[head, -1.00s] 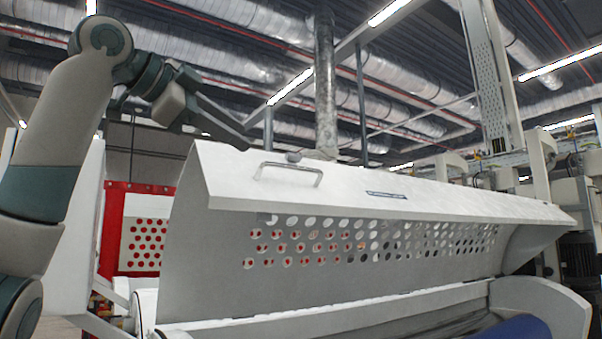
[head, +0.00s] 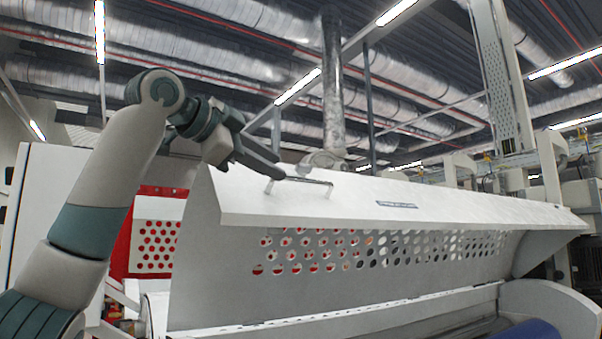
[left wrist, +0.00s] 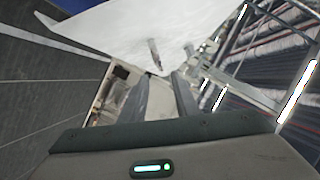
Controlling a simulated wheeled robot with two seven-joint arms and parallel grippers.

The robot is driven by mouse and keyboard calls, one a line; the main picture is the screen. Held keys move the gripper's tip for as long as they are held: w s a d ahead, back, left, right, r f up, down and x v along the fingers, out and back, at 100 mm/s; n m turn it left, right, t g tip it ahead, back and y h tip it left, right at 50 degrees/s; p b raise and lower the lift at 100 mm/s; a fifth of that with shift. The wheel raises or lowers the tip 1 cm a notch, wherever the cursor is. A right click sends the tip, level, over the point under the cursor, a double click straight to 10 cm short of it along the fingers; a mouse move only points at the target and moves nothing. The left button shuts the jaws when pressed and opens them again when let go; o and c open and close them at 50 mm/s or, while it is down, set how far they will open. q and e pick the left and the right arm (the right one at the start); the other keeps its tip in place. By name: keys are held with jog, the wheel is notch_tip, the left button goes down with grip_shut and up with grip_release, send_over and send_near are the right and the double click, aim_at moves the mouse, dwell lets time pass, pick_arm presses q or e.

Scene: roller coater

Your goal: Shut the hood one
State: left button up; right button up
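The white hood (head: 380,205) is raised, its perforated panel and underside facing me. A silver bar handle (head: 300,182) sits on its upper face near the left end. My left gripper (head: 281,166) is just above and beside the handle, at the hood's upper left edge. I cannot tell whether a finger touches the handle. My right gripper is not in view.
A blue roller (head: 525,332) lies below the hood at the lower right. A vertical metal duct (head: 333,85) rises behind the hood. The space in front of the hood is clear.

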aim_at(301, 181)
pick_arm(q)
jog(key=p+x, duration=0.4)
jog(key=x, duration=0.4)
jog(key=shift+w+d+r, duration=0.1)
jog(key=shift+w+d, duration=0.1)
jog(key=shift+w, duration=0.05)
jog(key=shift+w+d+f, duration=0.3)
jog(key=shift+w+d, duration=0.1)
jog(key=shift+w, duration=0.15)
grip_shut()
